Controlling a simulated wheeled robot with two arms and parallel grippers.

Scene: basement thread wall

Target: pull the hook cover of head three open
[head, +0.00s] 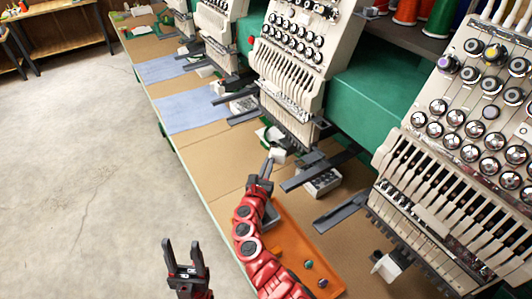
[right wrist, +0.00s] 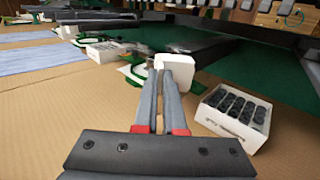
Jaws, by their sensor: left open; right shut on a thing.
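The sewing head (head: 290,70) in the middle of the head view has a white hook cover (head: 277,155) low down at its base. The cover also shows in the right wrist view (right wrist: 176,62), at the tips of my fingers. My right gripper (head: 268,166) is shut on this white cover; its fingers (right wrist: 163,85) hide part of it. How far the cover stands open I cannot tell. My left gripper (head: 184,246) is open and empty, over the floor left of the table. A similar white cover (head: 388,268) sits under the nearest head (head: 480,120).
A white box of black bobbins (right wrist: 232,117) stands right of my right gripper. Another box (right wrist: 105,50) stands farther left. Dark grey arms (head: 342,212) stick out from the machines. An orange tray (head: 290,228) lies on the table near my right arm. Blue cloths (head: 190,112) lie farther back.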

